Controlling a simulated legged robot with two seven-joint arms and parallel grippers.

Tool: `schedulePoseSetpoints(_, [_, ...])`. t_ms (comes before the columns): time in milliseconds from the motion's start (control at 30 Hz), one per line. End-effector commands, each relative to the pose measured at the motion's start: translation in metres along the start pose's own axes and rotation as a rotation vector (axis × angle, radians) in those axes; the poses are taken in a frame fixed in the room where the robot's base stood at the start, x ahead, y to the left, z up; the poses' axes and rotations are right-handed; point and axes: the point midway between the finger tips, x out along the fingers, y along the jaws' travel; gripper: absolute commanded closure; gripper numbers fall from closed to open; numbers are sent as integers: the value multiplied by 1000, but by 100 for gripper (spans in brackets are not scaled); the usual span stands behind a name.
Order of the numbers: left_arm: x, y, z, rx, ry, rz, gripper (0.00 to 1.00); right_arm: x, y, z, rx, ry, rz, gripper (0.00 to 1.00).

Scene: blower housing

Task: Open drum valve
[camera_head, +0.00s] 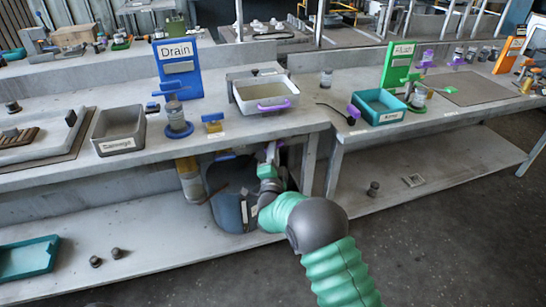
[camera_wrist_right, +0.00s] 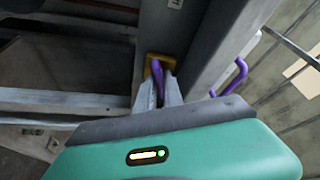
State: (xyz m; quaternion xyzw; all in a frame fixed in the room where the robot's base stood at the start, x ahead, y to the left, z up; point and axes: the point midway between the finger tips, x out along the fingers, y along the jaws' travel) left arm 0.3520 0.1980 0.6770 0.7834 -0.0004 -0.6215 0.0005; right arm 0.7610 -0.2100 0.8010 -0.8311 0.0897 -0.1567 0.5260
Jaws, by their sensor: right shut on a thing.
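A dark blue drum (camera_head: 228,207) stands under the workbench, partly hidden behind my right arm. My right gripper (camera_head: 270,154) is just below the bench's front edge, near the drum's top. In the right wrist view its two grey fingers (camera_wrist_right: 158,92) are shut on a purple lever handle (camera_wrist_right: 157,72). A yellow brass-coloured fitting (camera_wrist_right: 161,63), which looks like the valve body, sits right behind the handle. The lever's exact angle is hard to tell. My left gripper is not in view.
The workbench edge (camera_head: 300,124) is close above my right gripper. A white tray (camera_head: 248,100) with a purple handle sits on it, beside the blue "Drain" sign (camera_head: 178,68). A brass cylinder (camera_head: 190,182) is left of the drum. The floor in front is clear.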

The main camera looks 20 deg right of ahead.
Motion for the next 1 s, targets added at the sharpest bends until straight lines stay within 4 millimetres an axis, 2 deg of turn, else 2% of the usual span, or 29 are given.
schedulePoseSetpoints(33, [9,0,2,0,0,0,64,-2,9,3,-40,-2,-8,100])
schedulePoseSetpoints(500, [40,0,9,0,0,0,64,-2,11,2,-454,-5,-178,100])
schedulePoseSetpoints(1000, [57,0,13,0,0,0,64,-1,11,0,-805,-9,-324,100])
